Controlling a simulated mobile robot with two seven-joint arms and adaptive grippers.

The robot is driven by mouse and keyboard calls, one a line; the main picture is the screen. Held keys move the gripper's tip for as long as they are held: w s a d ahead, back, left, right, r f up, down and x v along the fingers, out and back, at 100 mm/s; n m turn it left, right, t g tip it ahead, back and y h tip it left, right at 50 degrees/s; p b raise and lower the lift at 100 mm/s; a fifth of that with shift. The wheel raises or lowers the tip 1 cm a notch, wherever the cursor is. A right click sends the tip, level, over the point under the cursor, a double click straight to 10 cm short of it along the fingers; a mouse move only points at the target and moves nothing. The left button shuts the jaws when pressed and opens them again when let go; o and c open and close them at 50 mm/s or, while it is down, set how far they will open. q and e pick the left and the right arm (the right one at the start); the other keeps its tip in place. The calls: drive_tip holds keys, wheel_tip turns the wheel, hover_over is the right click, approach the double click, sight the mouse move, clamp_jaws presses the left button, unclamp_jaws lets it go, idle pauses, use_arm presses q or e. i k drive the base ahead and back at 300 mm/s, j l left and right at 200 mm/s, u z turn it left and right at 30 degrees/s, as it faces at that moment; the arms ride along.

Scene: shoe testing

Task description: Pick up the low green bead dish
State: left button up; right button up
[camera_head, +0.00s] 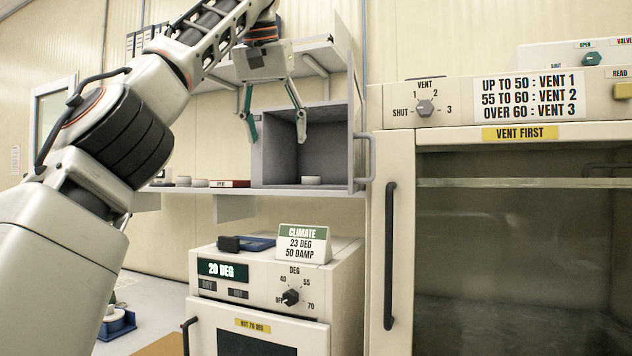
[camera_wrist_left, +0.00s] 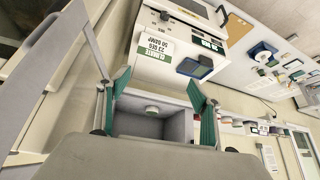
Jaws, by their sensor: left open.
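A small low round dish (camera_head: 311,180) sits on the floor of an open grey box (camera_head: 262,160) on the wall shelf. Its side looks pale. In the left wrist view the dish (camera_wrist_left: 152,110) shows a faint green tint, but its contents are too small to make out. My left gripper (camera_head: 277,132) is open and empty, above and in front of the box opening, apart from the dish. In the left wrist view its green-padded fingers (camera_wrist_left: 157,88) stand wide on either side of the box. My right gripper is not in view.
The box's door (camera_head: 356,120) stands open at its right, with a grey handle. An upper shelf (camera_head: 310,50) is close to my gripper. A climate oven (camera_head: 270,290) stands below.

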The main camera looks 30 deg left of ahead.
sight(307, 180)
drive_tip(key=i+j, duration=0.3)
drive_tip(key=i, duration=0.2)
drive_tip(key=i+j, duration=0.35)
drive_tip(key=i, duration=0.15)
drive_tip(key=i+j+z, duration=0.1)
drive_tip(key=j, duration=0.2)
drive_tip(key=i+j+z, duration=0.1)
drive_tip(key=j, duration=0.15)
